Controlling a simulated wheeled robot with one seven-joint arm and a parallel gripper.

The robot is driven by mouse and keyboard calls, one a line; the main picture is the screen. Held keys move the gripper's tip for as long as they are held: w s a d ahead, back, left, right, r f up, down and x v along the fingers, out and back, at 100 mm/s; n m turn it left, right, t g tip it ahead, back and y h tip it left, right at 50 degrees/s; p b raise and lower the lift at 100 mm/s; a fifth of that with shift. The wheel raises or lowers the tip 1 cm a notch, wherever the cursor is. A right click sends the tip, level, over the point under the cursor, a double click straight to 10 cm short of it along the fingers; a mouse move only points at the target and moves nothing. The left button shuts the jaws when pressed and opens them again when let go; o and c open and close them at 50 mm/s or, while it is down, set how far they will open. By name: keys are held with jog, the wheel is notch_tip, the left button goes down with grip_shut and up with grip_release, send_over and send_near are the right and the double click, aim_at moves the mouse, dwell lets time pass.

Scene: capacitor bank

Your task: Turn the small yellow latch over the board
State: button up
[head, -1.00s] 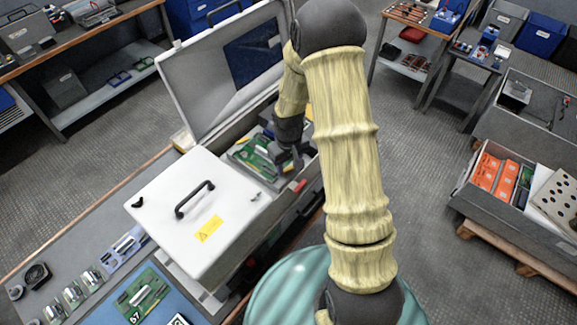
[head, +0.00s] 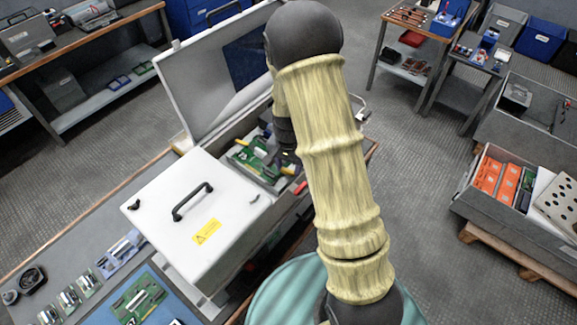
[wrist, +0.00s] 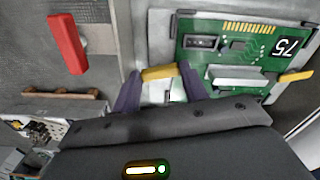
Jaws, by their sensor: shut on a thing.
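A green board (wrist: 232,52) marked 75 lies in a grey holder in the wrist view. It also shows inside the open case in the head view (head: 252,160). A small yellow latch (wrist: 159,72) is at the board's left edge, between the two dark fingers of my gripper (wrist: 160,82). My gripper is shut on this latch. A second yellow latch (wrist: 295,77) lies at the board's right edge, clear of the fingers. In the head view my arm hides most of the gripper and the held latch.
A red handle (wrist: 67,43) stands left of my gripper in the wrist view. The case's raised lid (head: 215,75) stands behind the board. A white cover with a black handle (head: 190,215) is at the front left.

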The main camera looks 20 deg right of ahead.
jog(key=shift+r+m, duration=0.1)
jog(key=shift+m, duration=1.4)
jog(key=o, duration=1)
jog(key=shift+s, duration=0.1)
